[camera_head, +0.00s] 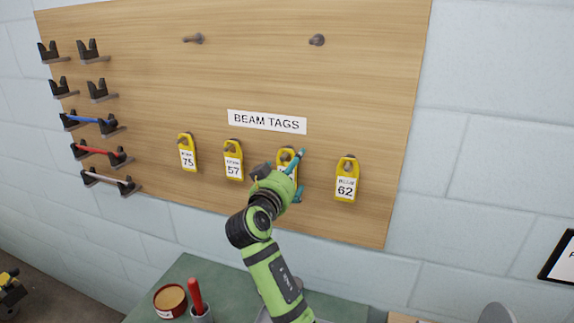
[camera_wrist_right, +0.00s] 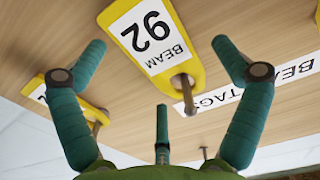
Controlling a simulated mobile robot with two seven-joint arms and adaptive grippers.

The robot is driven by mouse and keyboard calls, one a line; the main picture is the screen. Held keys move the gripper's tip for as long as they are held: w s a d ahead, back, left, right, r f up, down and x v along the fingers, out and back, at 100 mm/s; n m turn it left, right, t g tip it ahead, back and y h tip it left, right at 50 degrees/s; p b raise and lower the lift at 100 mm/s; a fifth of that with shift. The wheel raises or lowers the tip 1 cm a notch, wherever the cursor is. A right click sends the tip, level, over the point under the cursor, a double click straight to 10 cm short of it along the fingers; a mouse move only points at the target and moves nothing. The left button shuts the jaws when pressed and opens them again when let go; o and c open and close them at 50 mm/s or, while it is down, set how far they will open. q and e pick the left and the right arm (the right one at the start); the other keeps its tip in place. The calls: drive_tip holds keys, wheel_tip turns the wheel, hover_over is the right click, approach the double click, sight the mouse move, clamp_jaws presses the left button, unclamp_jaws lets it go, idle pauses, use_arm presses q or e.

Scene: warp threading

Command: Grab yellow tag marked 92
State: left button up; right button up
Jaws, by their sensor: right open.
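The yellow tag marked 92 (camera_wrist_right: 152,38) hangs on a peg on the wooden board, and its number reads upside down in the right wrist view. In the head view only the upper part of this tag (camera_head: 284,154) shows, as my right gripper hides the rest. My right gripper (camera_head: 299,173) is in front of the tag. In the wrist view its teal fingers (camera_wrist_right: 158,48) are spread on either side of the tag, with the third finger below. No clear contact shows. My left gripper is not in view.
Yellow tags 75 (camera_head: 188,155), 57 (camera_head: 233,162) and 62 (camera_head: 346,182) hang in the same row under the BEAM TAGS sign (camera_head: 267,122). Black brackets with coloured rods (camera_head: 98,152) line the board's left. A red tin (camera_head: 170,301) and red-handled tool (camera_head: 196,297) stand below.

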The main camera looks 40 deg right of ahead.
drive_tip(key=shift+w+d, duration=0.1)
drive_tip(key=c, duration=1.1)
